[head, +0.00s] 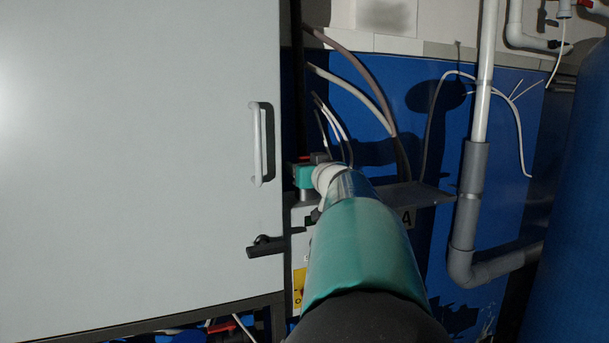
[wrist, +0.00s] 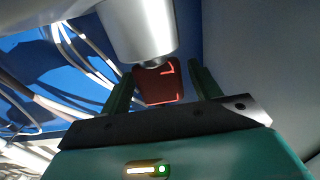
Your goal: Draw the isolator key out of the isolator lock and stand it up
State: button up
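The red isolator key (wrist: 160,84) shows in the wrist view between the two green fingers of my gripper (wrist: 162,80). Narrow gaps show beside the key, so the fingers look open around it, not clamped. A silver cylinder (wrist: 140,28) covers the key's upper edge; I cannot tell whether it is the isolator lock. In the head view, my teal gripper (head: 303,175) is small beside the cabinet edge, with a bit of red (head: 304,158) at its top. The lock itself cannot be made out, and whether the key is still seated in it is hidden.
A large grey cabinet door (head: 130,150) with a light handle (head: 262,145) and a dark latch (head: 266,246) stands close at left. A grey shelf (head: 425,193) lies right of my gripper. Loose cables (head: 365,85) hang behind; a grey pipe (head: 473,190) stands farther right.

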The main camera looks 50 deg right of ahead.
jog(key=c, duration=0.9)
jog(key=shift+r, duration=0.1)
jog(key=shift+r, duration=1.05)
jog(key=shift+r, duration=2.3)
